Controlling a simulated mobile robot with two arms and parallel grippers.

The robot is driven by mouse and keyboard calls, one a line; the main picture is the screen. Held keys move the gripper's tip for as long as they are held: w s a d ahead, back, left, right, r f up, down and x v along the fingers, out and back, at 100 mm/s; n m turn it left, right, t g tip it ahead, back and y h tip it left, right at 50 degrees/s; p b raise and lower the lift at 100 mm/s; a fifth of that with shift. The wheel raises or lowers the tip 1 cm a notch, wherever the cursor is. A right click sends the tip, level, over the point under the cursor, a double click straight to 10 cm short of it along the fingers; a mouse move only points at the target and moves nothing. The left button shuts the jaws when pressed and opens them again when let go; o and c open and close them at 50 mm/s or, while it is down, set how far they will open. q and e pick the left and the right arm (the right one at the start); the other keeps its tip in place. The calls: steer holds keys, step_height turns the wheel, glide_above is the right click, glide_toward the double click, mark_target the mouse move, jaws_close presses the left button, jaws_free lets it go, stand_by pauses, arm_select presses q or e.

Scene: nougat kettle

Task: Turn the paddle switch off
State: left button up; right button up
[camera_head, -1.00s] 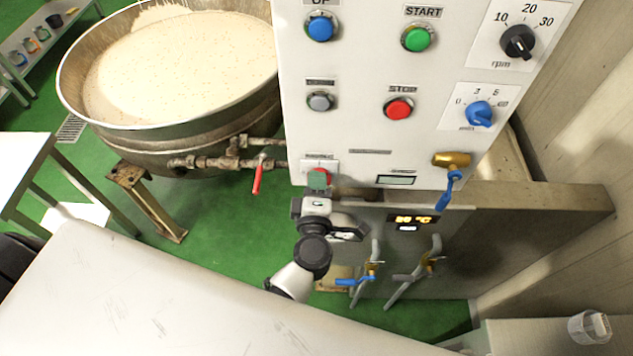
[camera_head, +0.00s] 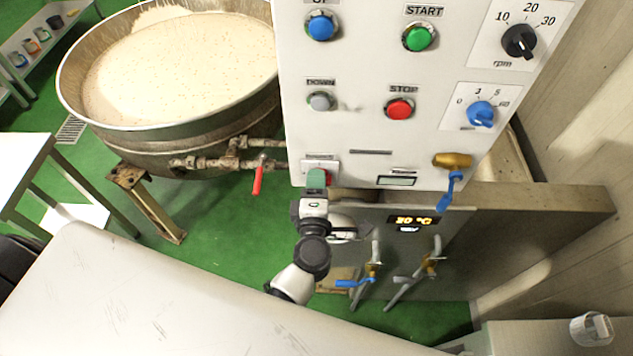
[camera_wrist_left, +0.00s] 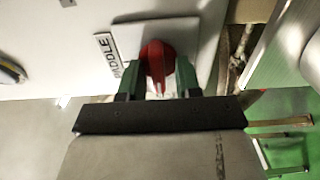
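The paddle switch is a red rotary knob with a raised ridge on a white plate low on the control panel. In the left wrist view the knob (camera_wrist_left: 157,65) shows clearly beside a label reading PADDLE. My left gripper (camera_head: 316,180) is at the panel's lower left corner. In the wrist view its two green fingertips (camera_wrist_left: 160,82) stand apart, one on each side of the knob's ridge, with gaps visible. Contact with the knob's rim cannot be told. My right gripper is not in view.
The panel (camera_head: 365,60) carries a red STOP button (camera_head: 399,108), a grey DOWN button (camera_head: 320,101) and a blue dial (camera_head: 481,113) above. A red-handled valve (camera_head: 259,178) is left of the gripper, near the big kettle (camera_head: 75,105). Blue-handled taps (camera_head: 355,283) stand below.

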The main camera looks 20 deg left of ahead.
arm_select(q)
steer(key=shift+o, duration=0.2)
steer(key=shift+s, duration=0.1)
steer(key=b+v, duration=0.3)
steer(key=v, duration=0.7)
steer(key=shift+s, duration=0.35)
